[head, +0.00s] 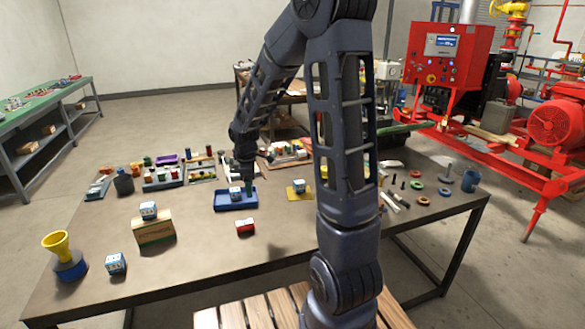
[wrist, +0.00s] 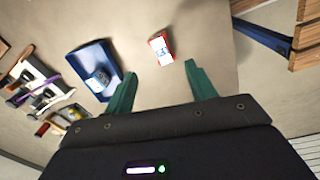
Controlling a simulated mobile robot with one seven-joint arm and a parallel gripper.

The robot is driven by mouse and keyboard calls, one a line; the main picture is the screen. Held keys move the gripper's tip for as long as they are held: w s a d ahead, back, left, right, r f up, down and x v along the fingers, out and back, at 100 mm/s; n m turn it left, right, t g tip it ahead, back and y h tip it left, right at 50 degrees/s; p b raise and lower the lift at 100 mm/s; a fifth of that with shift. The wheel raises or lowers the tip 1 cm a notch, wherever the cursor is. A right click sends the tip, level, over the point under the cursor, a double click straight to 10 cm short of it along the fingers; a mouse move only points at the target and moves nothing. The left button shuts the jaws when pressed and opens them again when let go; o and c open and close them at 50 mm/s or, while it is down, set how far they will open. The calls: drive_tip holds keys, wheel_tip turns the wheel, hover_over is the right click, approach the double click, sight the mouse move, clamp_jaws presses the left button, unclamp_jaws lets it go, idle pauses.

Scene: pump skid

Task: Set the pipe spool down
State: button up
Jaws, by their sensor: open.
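My gripper (wrist: 160,70) is open in the wrist view, with its two green fingers apart and nothing between them. In the head view my gripper (head: 248,186) hangs low at the blue tray (head: 222,208). The tray also shows in the wrist view (wrist: 84,52), left of the fingers. A small blue-and-white piece (head: 235,193) sits in the tray; it also shows in the wrist view (wrist: 97,82). I cannot make out for sure which thing is the pipe spool.
A red-and-white block (head: 245,227) lies on the table in front of the tray. A cardboard box (head: 154,229) with a small block on top stands to the left, near a yellow funnel (head: 57,245). Several rings and small parts lie at the right. The front middle of the table is clear.

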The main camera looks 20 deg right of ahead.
drive_tip(key=s+d+r+m+t, duration=0.1)
drive_tip(key=s+d+r+m, duration=0.3)
drive_tip(key=s+r+m, duration=0.1)
drive_tip(key=s+d+r+m+t, duration=0.1)
drive_tip(key=s+d+r+m, duration=0.2)
drive_tip(key=s, duration=0.7)
drive_tip(key=s+d+r+m+t, duration=0.1)
drive_tip(key=s+d+r+m, duration=0.3)
drive_tip(key=s+r+m, duration=0.3)
wheel_tip(320, 180, up, 4)
drive_tip(key=shift+s+d+f+t, duration=0.15)
drive_tip(key=shift+s+d+t, duration=0.2)
drive_tip(key=shift+s, duration=0.2)
